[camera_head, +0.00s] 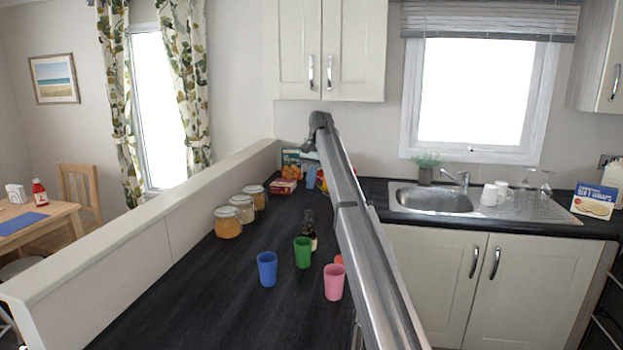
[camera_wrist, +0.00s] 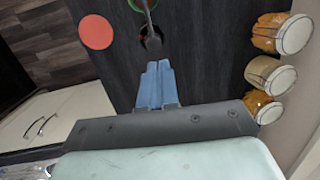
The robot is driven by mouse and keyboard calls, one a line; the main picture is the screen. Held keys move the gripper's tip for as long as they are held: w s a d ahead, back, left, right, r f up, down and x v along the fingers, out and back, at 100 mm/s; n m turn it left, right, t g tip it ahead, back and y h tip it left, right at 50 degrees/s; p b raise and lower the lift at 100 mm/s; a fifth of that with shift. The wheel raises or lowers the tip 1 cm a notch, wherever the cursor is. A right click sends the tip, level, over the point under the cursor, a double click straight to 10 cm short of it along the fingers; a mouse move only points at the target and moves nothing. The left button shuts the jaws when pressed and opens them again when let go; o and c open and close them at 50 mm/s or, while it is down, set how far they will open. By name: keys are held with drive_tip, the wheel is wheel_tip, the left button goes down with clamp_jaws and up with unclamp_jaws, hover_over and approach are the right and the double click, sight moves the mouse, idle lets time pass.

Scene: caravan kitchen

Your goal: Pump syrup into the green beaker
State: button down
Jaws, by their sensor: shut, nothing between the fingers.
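The green beaker (camera_head: 302,252) stands upright on the dark worktop, between a blue beaker (camera_head: 267,269) and a pink beaker (camera_head: 334,282). Just behind it stands a dark bottle (camera_head: 310,238) with an amber lower part; its top is hard to make out. In the wrist view a dark pump head (camera_wrist: 152,40) shows from above, its thin spout running toward the green beaker's rim (camera_wrist: 135,4), which the frame edge cuts off. My gripper (camera_wrist: 155,66) is shut and empty, its blue fingers above the worktop, apart from the pump head in the picture.
An orange round thing (camera_wrist: 96,32) lies beside the pump bottle, mostly hidden behind my arm in the head view. Several lidded jars (camera_head: 228,222) line the low wall. Boxes (camera_head: 284,187) stand at the back. The worktop left of the blue beaker is clear.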

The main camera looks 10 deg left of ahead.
sight(309, 211)
drive_tip(key=shift+s+f, duration=0.6)
drive_tip(key=shift+s, duration=0.05)
drive_tip(key=shift+w+d+x, duration=0.15)
drive_tip(key=shift+w+x, duration=0.05)
drive_tip(key=shift+x, duration=0.75)
drive_tip(key=shift+w+d+x, duration=0.1)
drive_tip(key=shift+w+x, duration=0.05)
drive_tip(key=shift+x, duration=0.85)
drive_tip(key=shift+w+d+x, duration=0.15)
drive_tip(key=shift+w+x, duration=0.05)
drive_tip(key=shift+x, duration=0.75)
drive_tip(key=shift+f, duration=0.3)
drive_tip(key=shift+x, duration=0.85)
drive_tip(key=shift+w+d, duration=0.1)
drive_tip(key=w+r, duration=0.2)
drive_tip(key=r, duration=0.1)
drive_tip(key=shift+r, duration=0.1)
